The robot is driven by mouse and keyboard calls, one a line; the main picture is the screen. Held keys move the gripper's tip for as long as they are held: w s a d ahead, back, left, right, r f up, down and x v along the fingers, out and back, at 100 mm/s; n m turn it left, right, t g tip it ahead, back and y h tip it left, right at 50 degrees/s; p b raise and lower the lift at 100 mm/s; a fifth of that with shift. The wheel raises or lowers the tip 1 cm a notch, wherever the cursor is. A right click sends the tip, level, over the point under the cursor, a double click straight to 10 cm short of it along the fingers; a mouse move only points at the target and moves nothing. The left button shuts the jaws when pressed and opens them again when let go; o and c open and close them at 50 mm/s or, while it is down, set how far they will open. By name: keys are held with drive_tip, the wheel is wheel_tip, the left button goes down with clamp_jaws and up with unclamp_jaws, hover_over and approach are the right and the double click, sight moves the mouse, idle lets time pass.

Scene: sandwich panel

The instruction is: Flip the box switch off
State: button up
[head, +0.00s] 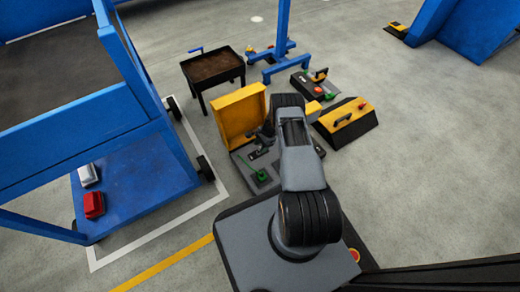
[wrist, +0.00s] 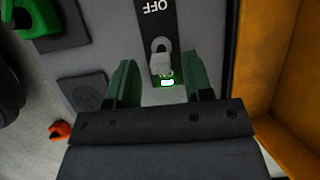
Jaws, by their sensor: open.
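The box (head: 240,115) stands on the floor with its yellow lid raised, and my arm partly covers it in the head view. In the wrist view its grey panel (wrist: 95,45) carries a black strip (wrist: 155,20) marked OFF, which reads upside down. A light grey switch lever (wrist: 160,65) sits on the strip, its tip away from the OFF mark. A small green light (wrist: 167,83) glows beside the tip. My gripper (wrist: 159,63) is open, its green fingers on either side of the lever. I cannot tell if they touch it.
The yellow lid wall (wrist: 285,60) rises close on the right in the wrist view. A green part (wrist: 38,18) is at upper left. A yellow-topped black case (head: 345,118), a black tray stand (head: 212,68) and a blue cart (head: 130,180) stand around the box.

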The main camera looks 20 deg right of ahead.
drive_tip(key=shift+a+f, duration=0.2)
drive_tip(key=shift+f, duration=0.3)
